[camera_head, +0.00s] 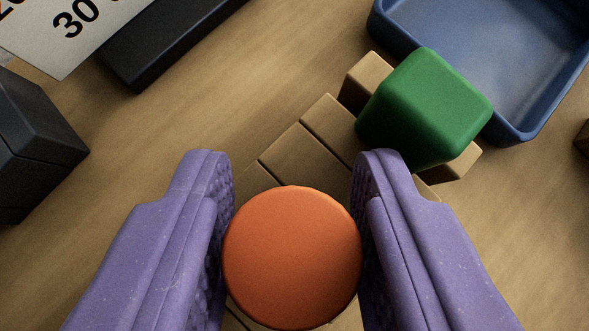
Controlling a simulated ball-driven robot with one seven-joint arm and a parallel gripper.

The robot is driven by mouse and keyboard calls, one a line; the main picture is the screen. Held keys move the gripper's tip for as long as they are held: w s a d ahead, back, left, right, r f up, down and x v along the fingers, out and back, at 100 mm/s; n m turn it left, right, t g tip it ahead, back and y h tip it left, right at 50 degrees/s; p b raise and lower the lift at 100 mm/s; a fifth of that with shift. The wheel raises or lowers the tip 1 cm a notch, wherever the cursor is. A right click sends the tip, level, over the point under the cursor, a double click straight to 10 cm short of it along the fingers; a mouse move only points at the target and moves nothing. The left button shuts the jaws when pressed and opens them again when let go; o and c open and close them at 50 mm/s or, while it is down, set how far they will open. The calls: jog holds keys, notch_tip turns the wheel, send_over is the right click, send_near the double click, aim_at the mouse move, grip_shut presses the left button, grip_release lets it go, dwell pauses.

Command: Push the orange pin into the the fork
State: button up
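The orange pin (291,258) shows as a round, flat orange end at the lower middle, seen from above. My gripper (291,220) has two purple fingers, one on each side of the pin, and both textured pads appear to touch it. The tan wooden piece (307,160) with dark gaps between its parts, which looks like the fork, lies behind and under the pin. The pin hides much of this piece and its own lower end, so I cannot tell how deep the pin sits. A green rounded block (425,108) rests at the wooden piece's upper right end.
A blue tray (515,133) lies at the upper right, close to the green block. A black block (35,150) stands at the left. A black bar (175,45) and a pale plate with numbers (60,40) are at the upper left. Bare wooden table lies between them.

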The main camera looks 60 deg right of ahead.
jog(key=shift+r, duration=0.15)
grip_shut()
